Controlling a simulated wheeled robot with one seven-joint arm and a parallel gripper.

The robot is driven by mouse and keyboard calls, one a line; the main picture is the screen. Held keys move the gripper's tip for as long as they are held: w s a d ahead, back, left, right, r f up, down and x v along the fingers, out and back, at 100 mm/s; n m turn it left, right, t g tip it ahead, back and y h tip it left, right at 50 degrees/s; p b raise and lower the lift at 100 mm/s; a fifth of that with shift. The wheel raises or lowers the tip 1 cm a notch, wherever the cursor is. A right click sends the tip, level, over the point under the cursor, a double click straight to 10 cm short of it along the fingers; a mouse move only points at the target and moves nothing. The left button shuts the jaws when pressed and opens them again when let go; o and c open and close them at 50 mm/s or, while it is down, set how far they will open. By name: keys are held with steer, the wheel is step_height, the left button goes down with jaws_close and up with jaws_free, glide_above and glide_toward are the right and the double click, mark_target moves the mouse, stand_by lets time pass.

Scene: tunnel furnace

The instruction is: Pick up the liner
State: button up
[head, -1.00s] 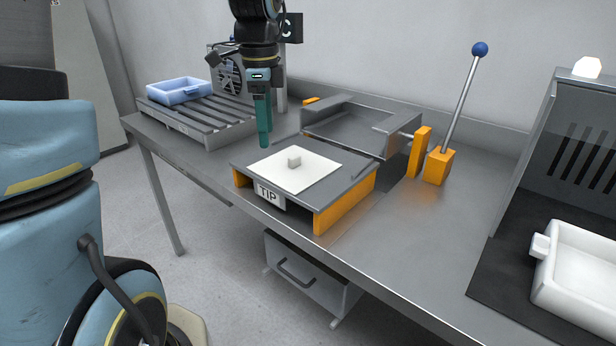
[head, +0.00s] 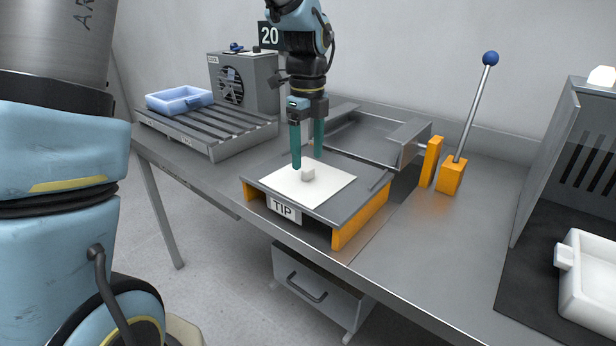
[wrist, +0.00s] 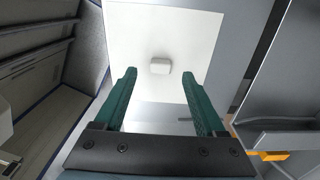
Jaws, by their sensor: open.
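The liner looks to be the white square sheet (head: 330,187) lying flat on the grey tip platform (head: 262,188). A small pale block (head: 308,175) stands up from its middle. In the wrist view the sheet (wrist: 140,40) fills the upper centre, with the block (wrist: 160,66) just beyond and between the fingertips. My gripper (head: 307,163) points down above the sheet, close to the block. Its two green fingers are apart with nothing between them, as the wrist view of my gripper (wrist: 158,75) also shows. The exact height of the fingertips over the sheet is hard to tell.
A grey tray-like frame (head: 365,135) stands behind the platform. An upright lever with a blue knob (head: 490,58) and an orange post (head: 431,162) are to the right. A blue tray (head: 180,99) sits on a slatted rack at left. A white tray (head: 590,275) is far right.

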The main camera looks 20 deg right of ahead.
mark_target(308, 169)
step_height(308, 169, down, 3)
steer(key=shift+f, duration=0.15)
jaws_close()
stand_by(0.6)
